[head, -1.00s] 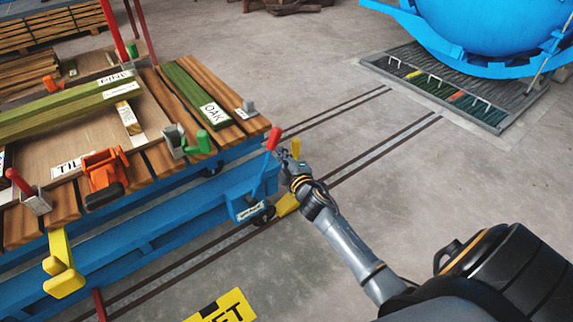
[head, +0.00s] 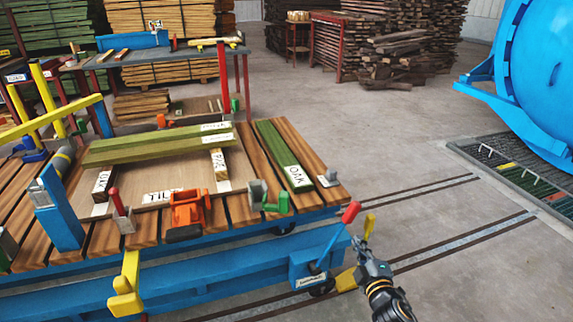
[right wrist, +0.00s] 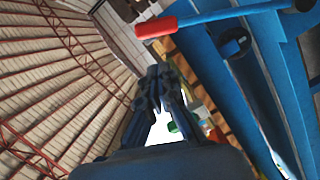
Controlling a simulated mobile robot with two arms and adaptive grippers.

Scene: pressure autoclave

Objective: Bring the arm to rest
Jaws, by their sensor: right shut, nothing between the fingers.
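My right gripper (head: 360,246) is at the right end of the blue cart (head: 220,272), just right of a lever with a red handle (head: 350,212). In the right wrist view the fingers (right wrist: 160,80) are closed together with nothing between them. The red handle (right wrist: 156,28) shows above the fingers in that view, apart from them, on a blue rod. My left gripper is not in either view.
The cart's slatted top carries green boards (head: 160,147), a board labelled OAK (head: 284,155) and an orange clamp (head: 189,208). Rails (head: 440,258) run along the floor. A blue vessel (head: 535,75) stands at the right beyond a floor grate. The floor between is clear.

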